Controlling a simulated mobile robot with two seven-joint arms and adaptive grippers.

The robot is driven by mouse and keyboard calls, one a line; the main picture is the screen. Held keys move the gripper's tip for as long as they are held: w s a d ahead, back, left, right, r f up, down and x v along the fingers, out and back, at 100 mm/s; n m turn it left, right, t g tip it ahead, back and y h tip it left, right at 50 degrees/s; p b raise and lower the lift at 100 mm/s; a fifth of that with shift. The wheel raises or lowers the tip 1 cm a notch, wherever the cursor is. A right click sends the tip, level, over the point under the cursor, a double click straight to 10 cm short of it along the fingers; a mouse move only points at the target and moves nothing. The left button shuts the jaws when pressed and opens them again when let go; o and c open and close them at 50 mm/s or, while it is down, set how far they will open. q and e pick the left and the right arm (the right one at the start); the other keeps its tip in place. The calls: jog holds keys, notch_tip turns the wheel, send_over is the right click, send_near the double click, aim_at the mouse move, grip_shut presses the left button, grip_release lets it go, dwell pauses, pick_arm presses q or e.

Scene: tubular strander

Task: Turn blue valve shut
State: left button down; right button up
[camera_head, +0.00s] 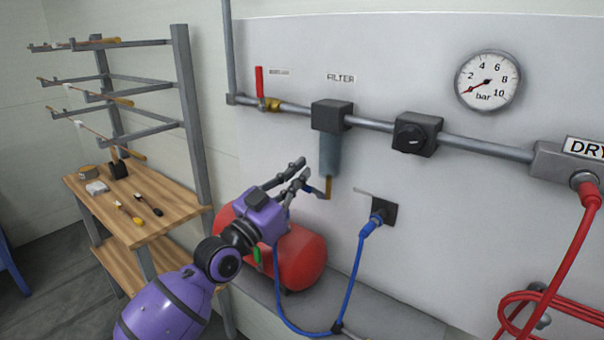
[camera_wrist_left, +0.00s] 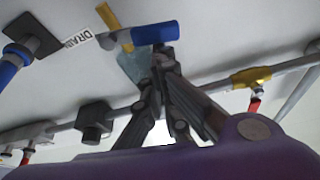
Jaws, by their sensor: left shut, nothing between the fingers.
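The blue valve handle (camera_head: 313,189) is a small lever on the brass drain stub (camera_head: 328,188) below the grey filter bowl (camera_head: 330,155). In the left wrist view the blue handle (camera_wrist_left: 155,33) lies across the picture, pointing right from the brass stub (camera_wrist_left: 108,15). My purple left gripper (camera_head: 304,168) is shut and empty, just left of the filter bowl. In the left wrist view its fingertips (camera_wrist_left: 163,56) overlap the lower edge of the handle; I cannot tell whether they touch. My right gripper is out of view.
A pressure gauge (camera_head: 487,80) and black regulator knob (camera_head: 411,138) are to the right. A red-handled valve (camera_head: 261,85) sits left on the pipe. A blue hose (camera_head: 351,275) hangs below, near a red tank (camera_head: 300,258). A wooden bench (camera_head: 160,205) stands left.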

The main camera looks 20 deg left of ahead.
pick_arm(q)
jog(key=shift+a+f+n, duration=0.45)
jog(key=shift+n, duration=0.05)
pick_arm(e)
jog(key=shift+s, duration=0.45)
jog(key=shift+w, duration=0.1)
